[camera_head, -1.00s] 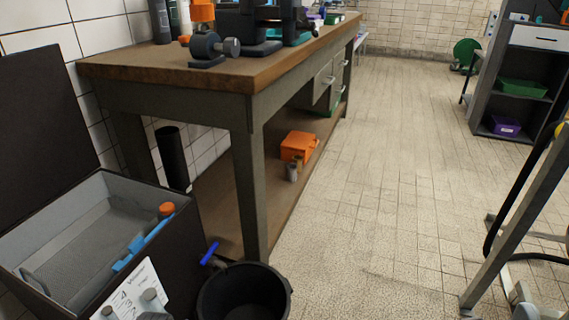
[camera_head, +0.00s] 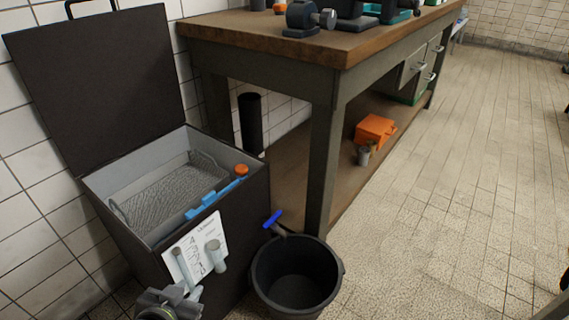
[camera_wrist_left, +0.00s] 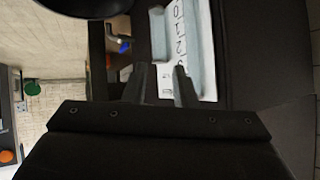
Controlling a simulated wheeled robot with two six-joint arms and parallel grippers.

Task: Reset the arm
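My left gripper (camera_head: 172,300) is at the bottom left of the head view, low in front of a dark box with a raised lid (camera_head: 225,260). In the left wrist view its two fingers (camera_wrist_left: 161,82) stand apart with nothing between them. They point at the box's front, where a white label (camera_head: 196,250) and two pale rods (camera_head: 215,256) show. I cannot tell whether the fingers touch the rods. My right gripper is not in view.
A black bucket (camera_head: 296,278) stands right of the box, below a blue-handled valve (camera_head: 273,219). A wire basket (camera_head: 170,185) sits inside the box. A workbench (camera_head: 335,70) stands behind, with an orange box (camera_head: 374,130) on its lower shelf. Tiled floor (camera_head: 450,220) at right is clear.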

